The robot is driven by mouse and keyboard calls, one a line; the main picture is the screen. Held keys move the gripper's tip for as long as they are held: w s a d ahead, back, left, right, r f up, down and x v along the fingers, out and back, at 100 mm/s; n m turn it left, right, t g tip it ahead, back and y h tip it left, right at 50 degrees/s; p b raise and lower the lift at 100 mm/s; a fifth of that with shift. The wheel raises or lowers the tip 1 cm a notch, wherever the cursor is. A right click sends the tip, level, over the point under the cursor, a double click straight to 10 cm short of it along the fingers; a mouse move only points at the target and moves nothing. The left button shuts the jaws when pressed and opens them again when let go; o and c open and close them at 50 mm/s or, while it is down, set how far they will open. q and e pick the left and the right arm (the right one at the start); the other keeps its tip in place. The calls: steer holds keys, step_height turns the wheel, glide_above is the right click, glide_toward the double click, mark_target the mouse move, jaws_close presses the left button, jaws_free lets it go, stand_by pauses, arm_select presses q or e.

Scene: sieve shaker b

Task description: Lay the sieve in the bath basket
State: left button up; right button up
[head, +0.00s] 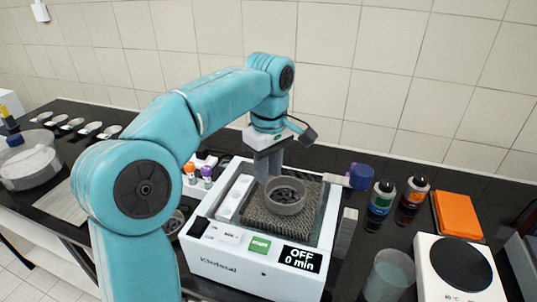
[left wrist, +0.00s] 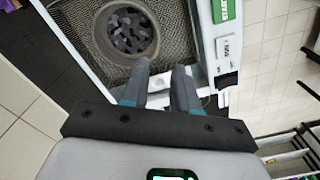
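The sieve (head: 286,197) is a round grey metal ring with dark chunks in it. It lies on the mesh basket (head: 258,217) inside the white ultrasonic bath (head: 215,264), whose display reads OFF, 0 min. The sieve also shows in the left wrist view (left wrist: 127,33), apparently flat on the mesh (left wrist: 85,18). My left gripper (left wrist: 161,66) is open, with a gap between its fingers. Its fingertips are close beside the sieve's rim; whether one touches the rim I cannot tell. In the head view the left gripper (head: 266,170) points down behind the sieve. My right gripper is not in view.
Two dark bottles (head: 380,200) (head: 411,198), a clear beaker (head: 389,276), a hotplate (head: 462,265) and an orange box (head: 458,216) stand right of the bath. Small orange- and purple-capped vials (head: 191,170) stand to its left. A round pan (head: 30,165) is at far left.

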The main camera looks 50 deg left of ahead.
arm_select(q)
step_height(320, 180, up, 4)
steer(key=shift+f, duration=0.2)
steer(key=shift+w, duration=0.1)
stand_by(0.5)
